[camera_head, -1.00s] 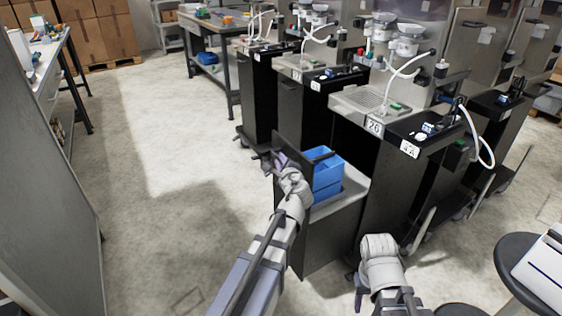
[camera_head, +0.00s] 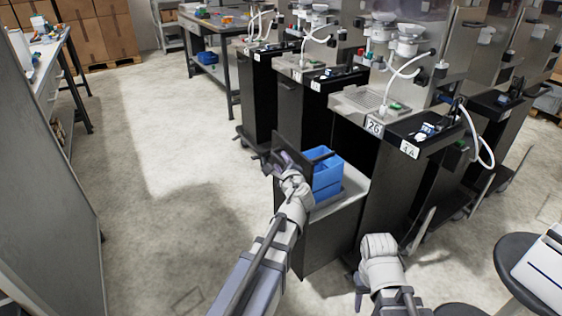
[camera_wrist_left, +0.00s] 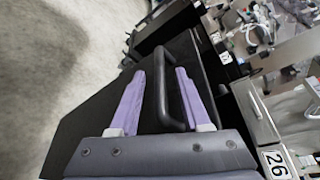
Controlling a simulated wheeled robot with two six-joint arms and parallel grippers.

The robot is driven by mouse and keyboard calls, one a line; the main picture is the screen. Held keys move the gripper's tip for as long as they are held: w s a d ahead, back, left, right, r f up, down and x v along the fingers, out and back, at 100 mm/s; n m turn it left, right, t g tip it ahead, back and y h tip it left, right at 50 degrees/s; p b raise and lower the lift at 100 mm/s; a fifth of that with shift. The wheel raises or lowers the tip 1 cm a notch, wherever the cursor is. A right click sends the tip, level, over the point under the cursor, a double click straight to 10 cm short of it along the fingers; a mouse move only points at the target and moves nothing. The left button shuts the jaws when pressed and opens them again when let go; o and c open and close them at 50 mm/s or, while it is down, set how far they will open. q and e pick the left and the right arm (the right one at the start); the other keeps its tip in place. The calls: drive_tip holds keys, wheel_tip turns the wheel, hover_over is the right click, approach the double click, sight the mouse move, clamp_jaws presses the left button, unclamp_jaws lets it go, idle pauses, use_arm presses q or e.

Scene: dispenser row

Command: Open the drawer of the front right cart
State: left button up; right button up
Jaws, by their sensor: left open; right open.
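The front right cart (camera_head: 398,190) is a dark cabinet with a "26" label on its top edge. Its drawer (camera_head: 325,232) stands pulled out toward the left, with blue bins (camera_head: 327,178) inside. My left gripper (camera_head: 287,160) is at the top of the drawer's front panel. In the left wrist view its two purple fingers (camera_wrist_left: 163,98) are spread apart, with the black bar handle (camera_wrist_left: 170,90) appearing between them. I cannot tell whether either finger touches the handle.
More dark carts stand in a row behind, one (camera_head: 300,108) just beyond the drawer. A grey panel (camera_head: 45,190) stands at the left. The floor left of the drawer is clear.

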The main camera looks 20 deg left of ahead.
use_arm(q)
drive_tip(key=p+v, duration=0.1)
drive_tip(key=v, duration=0.5)
drive_tip(key=shift+s+d, duration=0.2)
drive_tip(key=shift+s, duration=0.1)
drive_tip(key=shift+r, duration=0.1)
drive_tip(key=s+d+r+n+g+h+p, duration=0.2)
drive_tip(key=s+d+n+g+p, duration=0.4)
drive_tip(key=s+d+p, duration=0.3)
drive_tip(key=s+d+r+n+g+h+p, duration=0.3)
drive_tip(key=s+d+n+g+h+p, duration=0.2)
drive_tip(key=s+p, duration=0.8)
drive_tip(key=d+n+g, duration=0.2)
drive_tip(key=d+n, duration=0.1)
drive_tip(key=d, duration=0.1)
drive_tip(key=shift+d, duration=0.15)
